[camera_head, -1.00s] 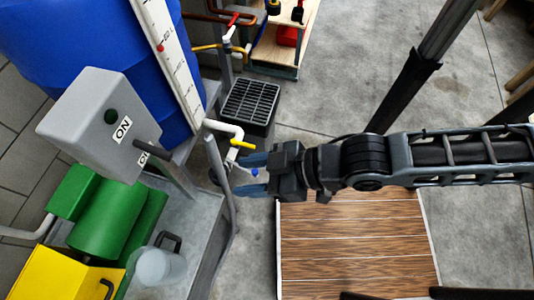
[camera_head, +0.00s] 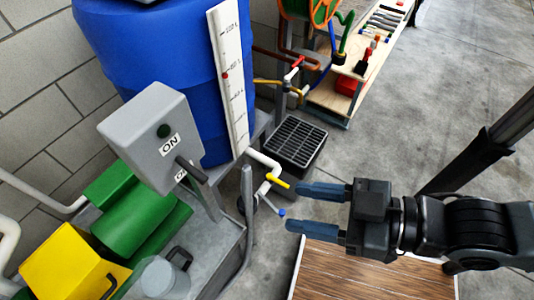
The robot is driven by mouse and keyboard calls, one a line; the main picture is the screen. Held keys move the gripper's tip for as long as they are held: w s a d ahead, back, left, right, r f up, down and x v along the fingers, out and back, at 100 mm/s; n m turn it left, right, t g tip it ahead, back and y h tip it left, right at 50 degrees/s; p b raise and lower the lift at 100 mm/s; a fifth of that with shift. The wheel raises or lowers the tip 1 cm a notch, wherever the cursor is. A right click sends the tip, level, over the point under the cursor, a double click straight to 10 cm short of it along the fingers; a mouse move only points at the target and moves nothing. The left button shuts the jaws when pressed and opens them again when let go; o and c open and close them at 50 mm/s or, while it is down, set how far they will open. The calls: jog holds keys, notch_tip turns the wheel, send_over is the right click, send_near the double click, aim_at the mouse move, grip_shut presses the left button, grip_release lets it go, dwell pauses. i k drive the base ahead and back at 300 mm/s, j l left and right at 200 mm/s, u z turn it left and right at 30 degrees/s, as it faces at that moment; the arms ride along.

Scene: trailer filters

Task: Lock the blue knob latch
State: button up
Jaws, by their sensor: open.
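The small blue knob (camera_head: 282,213) sits at the end of a thin light-coloured stem by the trailer frame, below a yellow valve handle (camera_head: 278,184). My gripper (camera_head: 305,208) comes in from the right with two blue fingers spread open. The fingertips are just right of the knob in the picture, one above and one below its level. Nothing is between the fingers. I cannot tell how far the knob is from them in depth. The latch body behind the stem is small and partly hidden by the grey frame post.
A grey switch box (camera_head: 155,138) and a blue tank (camera_head: 165,60) stand left. A green motor cover (camera_head: 135,210) and yellow box (camera_head: 70,265) are lower left. A black grated bin (camera_head: 295,142) stands behind. A wooden platform (camera_head: 350,270) lies below my arm.

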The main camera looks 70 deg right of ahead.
aim_at(281, 212)
jog(key=k+l, duration=0.75)
jog(key=k, duration=0.2)
